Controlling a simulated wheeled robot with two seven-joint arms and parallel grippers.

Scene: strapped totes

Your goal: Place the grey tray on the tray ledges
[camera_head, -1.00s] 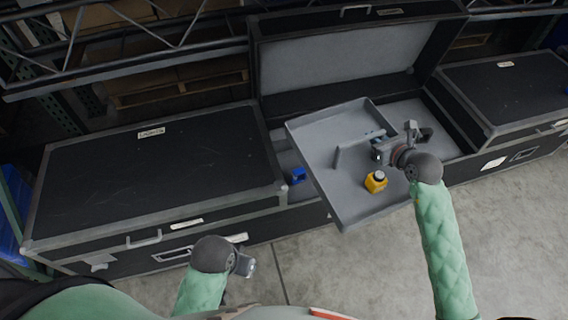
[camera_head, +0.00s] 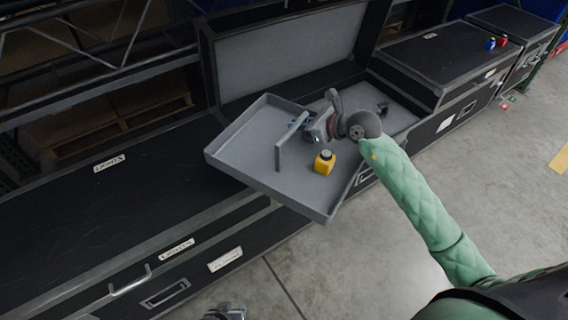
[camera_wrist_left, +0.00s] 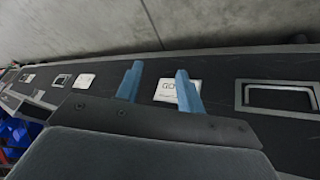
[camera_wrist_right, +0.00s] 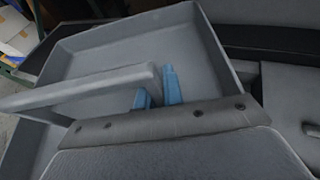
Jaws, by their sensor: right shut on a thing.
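The grey tray (camera_head: 240,170) is held above the open black case (camera_head: 395,118), over its left part and overhanging its front and left edges. It looks turned relative to the case. My left gripper (camera_wrist_left: 160,85) is open and empty, facing a case side with labels. The tray ledges cannot be made out; the tray hides part of the case.
The case's raised lid (camera_head: 290,50) stands behind the tray. Closed black cases stand at left (camera_head: 80,215) and right (camera_head: 440,60). A small dark object (camera_head: 383,108) lies in the case's right part. Small blue and red items sit on a far case. The front floor is clear.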

